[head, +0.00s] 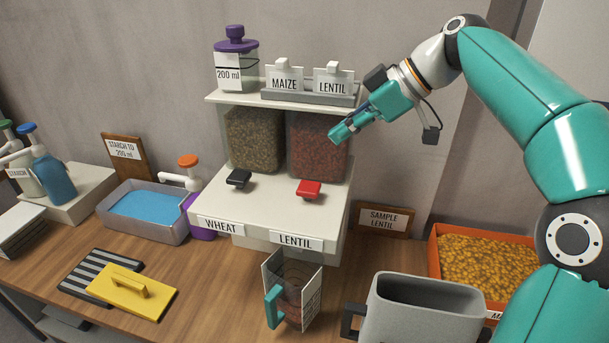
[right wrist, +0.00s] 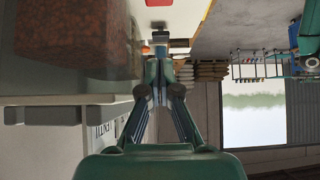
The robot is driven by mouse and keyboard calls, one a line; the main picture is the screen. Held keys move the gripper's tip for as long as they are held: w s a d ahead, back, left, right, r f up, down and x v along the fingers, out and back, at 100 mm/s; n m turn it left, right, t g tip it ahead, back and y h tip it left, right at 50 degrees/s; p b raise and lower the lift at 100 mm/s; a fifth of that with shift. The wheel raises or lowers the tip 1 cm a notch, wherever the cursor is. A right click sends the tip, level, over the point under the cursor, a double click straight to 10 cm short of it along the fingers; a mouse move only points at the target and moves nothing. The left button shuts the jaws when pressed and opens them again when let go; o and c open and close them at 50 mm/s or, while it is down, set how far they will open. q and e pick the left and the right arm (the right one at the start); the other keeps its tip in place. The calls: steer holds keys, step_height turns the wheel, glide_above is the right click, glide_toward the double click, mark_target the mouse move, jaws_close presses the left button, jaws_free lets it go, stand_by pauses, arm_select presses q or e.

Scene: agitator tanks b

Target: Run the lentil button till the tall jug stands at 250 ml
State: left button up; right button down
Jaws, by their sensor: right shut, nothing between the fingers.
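The red lentil button (head: 309,188) sits on the dispenser's white ledge, above the LENTIL label (head: 296,241). A tall clear jug (head: 293,291) with a teal handle stands below that label, upright on the table. Something reddish shows through its wall; the level against its scale cannot be read. The lentil hopper (head: 318,148) holds red-brown grain. My right gripper (head: 338,134) is shut and empty in front of this hopper, above and apart from the red button. In the right wrist view the button (right wrist: 160,3) shows at the top edge, beyond the fingers (right wrist: 166,70). My left gripper is not in view.
A black button (head: 239,178) sits on the wheat side. A grey jug (head: 420,314) stands right of the clear jug, before an orange-rimmed maize tray (head: 433,248). A yellow trowel-like tool (head: 140,290), a blue-filled tray (head: 148,231) and pump bottles occupy the left.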

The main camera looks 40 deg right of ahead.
glide_above(308, 186)
steer(key=f, duration=0.5)
steer(key=shift+s+d+f, duration=0.15)
steer(key=shift+s+f, duration=0.1)
steer(key=shift+f, duration=0.1)
steer(key=f, duration=0.3)
steer(key=shift+w+f, duration=0.25)
steer(key=shift+f, duration=0.55)
